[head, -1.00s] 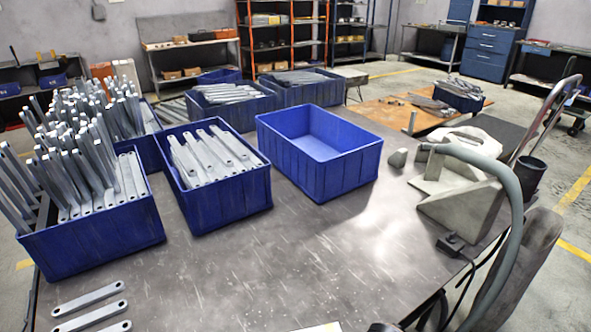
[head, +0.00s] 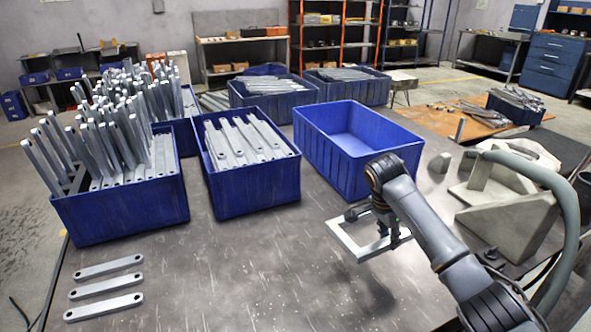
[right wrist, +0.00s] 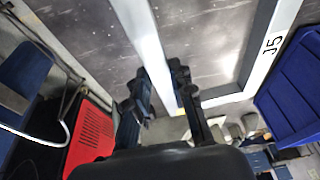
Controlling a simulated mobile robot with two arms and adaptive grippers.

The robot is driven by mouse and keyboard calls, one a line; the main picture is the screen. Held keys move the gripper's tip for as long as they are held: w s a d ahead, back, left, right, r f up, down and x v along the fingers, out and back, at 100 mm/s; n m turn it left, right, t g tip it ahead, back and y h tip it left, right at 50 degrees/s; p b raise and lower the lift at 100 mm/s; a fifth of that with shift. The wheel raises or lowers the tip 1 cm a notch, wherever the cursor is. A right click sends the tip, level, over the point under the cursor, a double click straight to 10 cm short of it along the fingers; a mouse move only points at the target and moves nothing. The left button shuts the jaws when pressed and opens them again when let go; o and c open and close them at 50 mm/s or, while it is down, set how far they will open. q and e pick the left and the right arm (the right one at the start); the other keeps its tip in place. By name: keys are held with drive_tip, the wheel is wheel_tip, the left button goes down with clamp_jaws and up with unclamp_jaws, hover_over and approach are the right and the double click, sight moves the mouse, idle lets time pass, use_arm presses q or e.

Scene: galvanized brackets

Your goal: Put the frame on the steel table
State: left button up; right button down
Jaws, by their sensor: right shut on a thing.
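The frame (head: 342,241), a pale metal rectangle with an open middle, is in my right gripper (head: 393,238) in the head view. The gripper is shut on one of its bars, over the steel table (head: 230,275) in front of the empty blue bin. In the right wrist view one bar (right wrist: 147,35) runs between the fingers (right wrist: 163,88), and another bar bears the mark "J5". Dark scratched table surface shows through the opening. I cannot tell the exact gap between frame and table. My left gripper is not in view.
An empty blue bin (head: 318,163) stands behind the frame. Blue bins with bars (head: 212,188) and upright bars (head: 72,222) stand left. Several loose bars (head: 108,284) lie front left. A stone-like fixture (head: 505,225) and grey hose are right. The front middle is clear.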

drive_tip(key=shift+w+d+r+m, duration=0.1)
drive_tip(key=shift+w+r+m, duration=0.35)
drive_tip(key=shift+r, duration=0.4)
drive_tip(key=shift+d+f, duration=0.15)
drive_tip(key=shift+d, duration=0.15)
approach(433, 286)
wheel_tip(433, 286, up, 4)
drive_tip(key=w+a, duration=0.3)
drive_tip(key=d+f, duration=0.1)
drive_tip(key=s+d+f+p, duration=0.1)
drive_tip(key=f, duration=0.1)
drive_tip(key=shift+s+d+f, duration=0.1)
drive_tip(key=shift+d+f, duration=0.15)
drive_tip(key=shift+f, duration=0.05)
drive_tip(key=shift+s+d+f, duration=0.2)
drive_tip(key=shift+d+f, duration=0.3)
drive_tip(key=shift+f, duration=0.2)
drive_tip(key=f, duration=0.2)
drive_tip(key=d+f, duration=0.1)
drive_tip(key=shift+s+f, duration=0.2)
drive_tip(key=shift+s, duration=0.05)
drive_tip(key=shift+f, duration=0.45)
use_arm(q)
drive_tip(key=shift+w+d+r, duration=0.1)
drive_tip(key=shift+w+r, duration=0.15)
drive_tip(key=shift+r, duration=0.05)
